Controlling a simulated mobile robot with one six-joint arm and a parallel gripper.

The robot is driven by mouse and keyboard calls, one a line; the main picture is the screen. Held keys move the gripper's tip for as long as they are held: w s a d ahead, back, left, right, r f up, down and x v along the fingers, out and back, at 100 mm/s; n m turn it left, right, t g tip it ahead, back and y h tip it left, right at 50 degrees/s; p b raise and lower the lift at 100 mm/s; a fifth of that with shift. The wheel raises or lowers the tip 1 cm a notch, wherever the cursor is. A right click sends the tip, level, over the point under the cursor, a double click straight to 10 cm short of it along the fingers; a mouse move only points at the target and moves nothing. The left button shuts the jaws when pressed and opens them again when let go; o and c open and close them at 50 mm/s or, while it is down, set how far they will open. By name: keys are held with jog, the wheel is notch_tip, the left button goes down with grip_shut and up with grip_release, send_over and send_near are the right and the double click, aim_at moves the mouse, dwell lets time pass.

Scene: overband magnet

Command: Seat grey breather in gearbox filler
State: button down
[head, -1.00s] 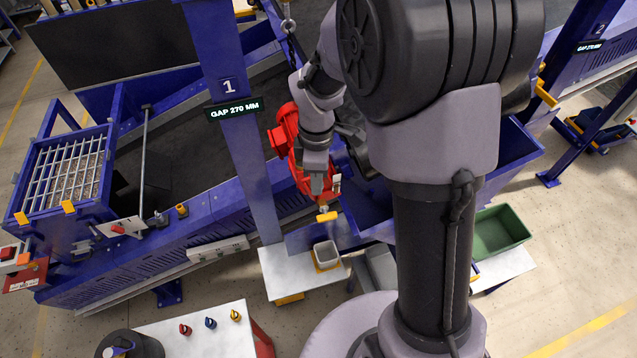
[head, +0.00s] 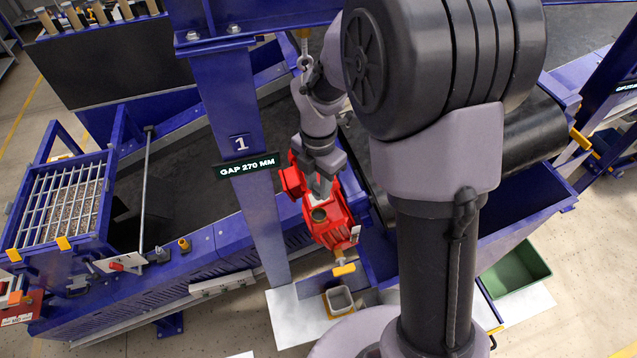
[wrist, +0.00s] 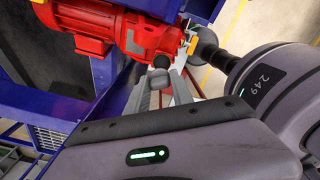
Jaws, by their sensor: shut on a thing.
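My gripper (head: 318,192) is over the gearbox, just behind this opening. In the wrist view my gripper (wrist: 160,72) is shut on a small dark grey piece (wrist: 162,62), apparently the breather. I cannot tell whether it touches the gearbox.
A yellow-handled valve (head: 344,269) sticks out below the gearbox, over a grey container (head: 340,299). The blue post (head: 245,140) stands close to the left of my arm. A green bin (head: 516,270) is at the right. A caged grid (head: 65,200) is at far left.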

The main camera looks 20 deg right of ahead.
notch_tip(320, 180, down, 6)
jog(key=b, duration=0.3)
jog(key=shift+s+r+b, duration=0.1)
jog(key=shift+r+b, duration=0.15)
jog(key=shift+b, duration=0.15)
jog(key=shift+s+r, duration=0.15)
dwell(1.3)
jog(key=shift+f, duration=0.5)
jog(key=shift+f+b, duration=0.75)
jog(key=shift+f, duration=0.2)
